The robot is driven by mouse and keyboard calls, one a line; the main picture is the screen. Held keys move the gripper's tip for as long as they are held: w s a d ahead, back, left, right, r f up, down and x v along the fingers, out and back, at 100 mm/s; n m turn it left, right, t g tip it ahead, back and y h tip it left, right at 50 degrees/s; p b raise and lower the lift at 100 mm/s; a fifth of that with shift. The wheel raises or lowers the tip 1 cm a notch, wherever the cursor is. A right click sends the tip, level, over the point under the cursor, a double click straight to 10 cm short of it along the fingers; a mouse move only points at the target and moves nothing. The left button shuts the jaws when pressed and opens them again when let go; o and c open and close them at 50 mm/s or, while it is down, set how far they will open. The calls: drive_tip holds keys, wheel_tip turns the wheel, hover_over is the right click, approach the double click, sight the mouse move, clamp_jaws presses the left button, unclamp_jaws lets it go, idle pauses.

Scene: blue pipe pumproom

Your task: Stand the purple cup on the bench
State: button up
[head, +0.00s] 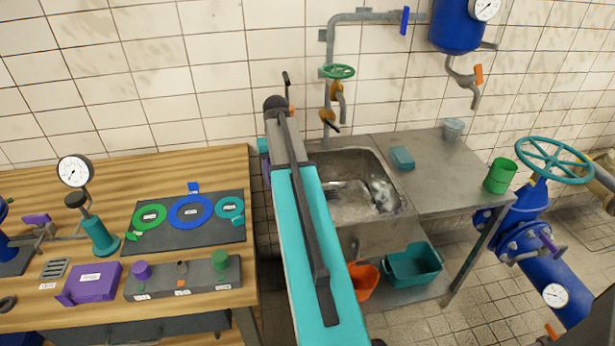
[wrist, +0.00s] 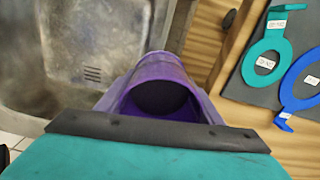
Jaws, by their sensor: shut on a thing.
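The purple cup (wrist: 163,72) is in my gripper (wrist: 162,100), seen close up in the wrist view, with its round opening facing the camera. It is held up over the gap between the steel sink and the wooden bench. In the head view my own arm hides most of the gripper; only a small purple patch (head: 266,173), likely the cup, shows at the arm's left edge. The wooden bench (head: 200,165) is at the left in the head view, and its edge is right of the cup in the wrist view (wrist: 208,42).
The bench holds a dark mat (head: 150,240) with coloured rings, a grey block (head: 190,286) with pegs, a purple box (head: 92,283) and a gauge stand (head: 100,235). Right of my arm are a sink (head: 335,215) and a steel counter (head: 445,180) with a green cup (head: 499,177).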

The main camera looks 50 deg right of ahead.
drive_tip(key=w+a+r+n+p, duration=0.1)
drive_tip(key=w+a+r+n, duration=0.1)
drive_tip(key=a, duration=1.1)
drive_tip(key=w+a+r+n+p, duration=0.2)
drive_tip(key=a+r+n, duration=0.3)
drive_tip(key=a, duration=0.8)
drive_tip(key=w+a+r+n+p, duration=0.2)
drive_tip(key=w+a+r+n, duration=0.1)
drive_tip(key=a, duration=1)
drive_tip(key=shift+w+r+n, duration=0.15)
drive_tip(key=shift+r+n, duration=0.25)
drive_tip(key=shift+n, duration=0.5)
